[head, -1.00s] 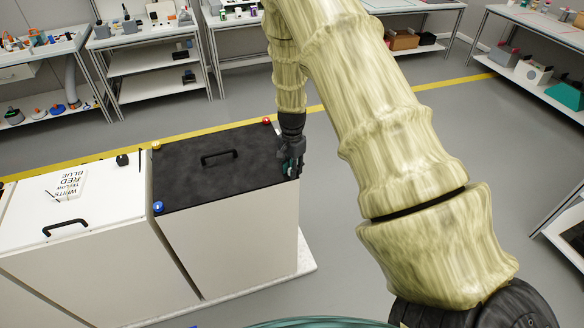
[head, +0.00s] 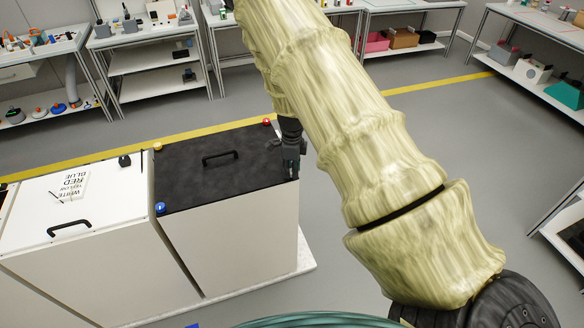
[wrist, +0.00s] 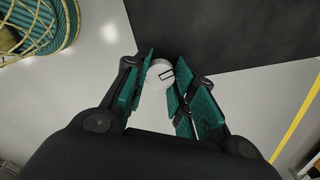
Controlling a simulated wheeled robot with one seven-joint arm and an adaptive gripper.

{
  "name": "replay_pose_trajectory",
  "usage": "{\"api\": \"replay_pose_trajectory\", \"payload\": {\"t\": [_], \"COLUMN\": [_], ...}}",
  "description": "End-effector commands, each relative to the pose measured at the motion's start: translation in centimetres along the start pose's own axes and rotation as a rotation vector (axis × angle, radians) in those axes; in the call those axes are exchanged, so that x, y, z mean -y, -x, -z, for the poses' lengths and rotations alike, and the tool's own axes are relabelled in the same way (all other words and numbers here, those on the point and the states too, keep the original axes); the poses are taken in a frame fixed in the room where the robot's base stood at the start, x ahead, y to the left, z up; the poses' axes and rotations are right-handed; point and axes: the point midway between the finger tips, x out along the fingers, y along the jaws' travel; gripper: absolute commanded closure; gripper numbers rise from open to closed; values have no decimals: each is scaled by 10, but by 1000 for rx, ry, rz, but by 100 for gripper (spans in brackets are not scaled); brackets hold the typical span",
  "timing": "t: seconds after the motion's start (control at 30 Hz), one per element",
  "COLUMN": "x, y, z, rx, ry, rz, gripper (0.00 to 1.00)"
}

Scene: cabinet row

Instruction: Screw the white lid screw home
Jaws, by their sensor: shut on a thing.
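The dark lid (head: 235,175) lies on the right cabinet and has a black handle (head: 220,157). The white screw (wrist: 158,70) is a pale round head with a dark slot outline, between the finger pads in the wrist view, beside the dark lid's corner. My gripper (wrist: 163,78) is shut on it, with green pads on both sides. In the head view my gripper (head: 290,170) is upright at the lid's front right corner and hides the screw. How deep the screw sits cannot be told.
A red screw (head: 267,122), a yellow screw (head: 157,146) and a blue screw (head: 160,208) sit at the other corners. The white-topped cabinet (head: 110,205) to the left carries a printed card (head: 73,184). Open floor (head: 375,115) lies behind and right.

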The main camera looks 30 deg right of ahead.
Motion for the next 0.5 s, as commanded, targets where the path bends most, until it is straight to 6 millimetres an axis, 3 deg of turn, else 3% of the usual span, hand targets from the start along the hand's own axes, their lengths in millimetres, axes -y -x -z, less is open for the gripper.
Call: {"api": "replay_pose_trajectory", "payload": {"t": [0.5], "x": [0], "y": [1], "z": [0], "rx": [0], "ry": [-274], "rz": [1], "gripper": [98]}}
